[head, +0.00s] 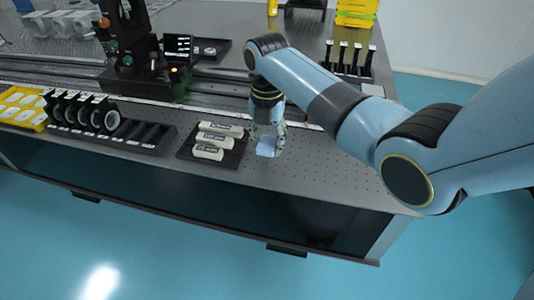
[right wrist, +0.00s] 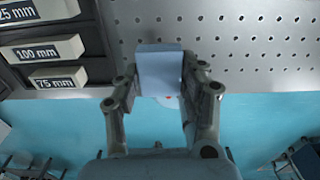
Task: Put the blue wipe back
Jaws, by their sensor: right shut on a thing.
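The blue wipe (head: 267,147) is a small pale blue block in the head view, just right of the black tray of labelled white blocks. It also shows in the right wrist view (right wrist: 160,68), between the two fingers. My right gripper (head: 267,132) is shut on it, with one finger on each side, near the front edge of the perforated table (head: 330,165). The right wrist view also shows this gripper (right wrist: 160,98). I cannot tell whether the wipe touches the table. My left gripper is not in view.
The black tray (head: 233,158) holds white blocks marked in mm. Left of it stand a black rack (head: 150,138) with round optics and a yellow tray (head: 38,122). Black post holders (head: 350,68) stand at the back right. The perforated tabletop right of the gripper is clear.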

